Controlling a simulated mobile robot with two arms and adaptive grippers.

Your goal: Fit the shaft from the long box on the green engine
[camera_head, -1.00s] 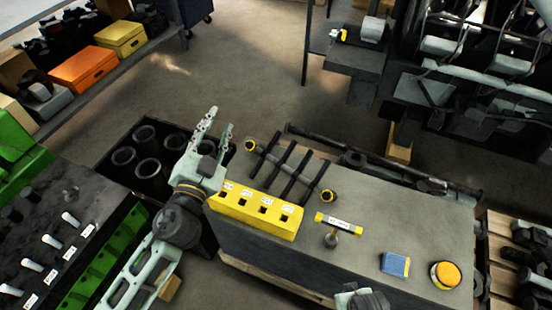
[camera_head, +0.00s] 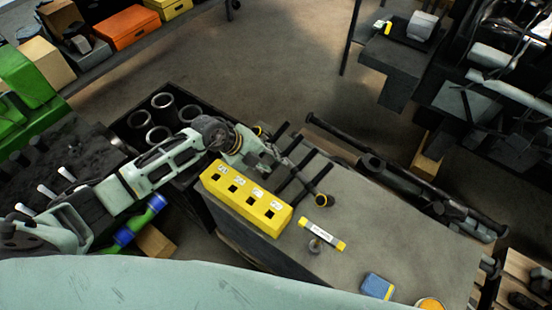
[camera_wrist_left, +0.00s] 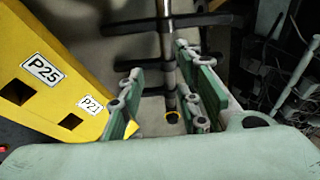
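The green engine (camera_head: 28,75) stands at the left in the head view; my left arm covers part of it. A thin rod with yellow-and-black ends (camera_head: 323,200) lies across several black bars on the grey bench. My left gripper (camera_head: 266,158) is over the rod's far-left part and hides some of it. In the left wrist view my left gripper (camera_wrist_left: 158,75) is open, with the rod (camera_wrist_left: 167,45) showing between its fingers; contact cannot be told. A long dark shaft (camera_head: 375,165) lies in a narrow long holder behind the bench. My right gripper is not in view.
A yellow block with square holes and labels (camera_head: 245,200) stands beside the gripper. On the bench are a yellow-ended tag (camera_head: 322,236) and a blue pad (camera_head: 377,286). A dark crate of cylinder sleeves (camera_head: 135,118) is behind my left arm.

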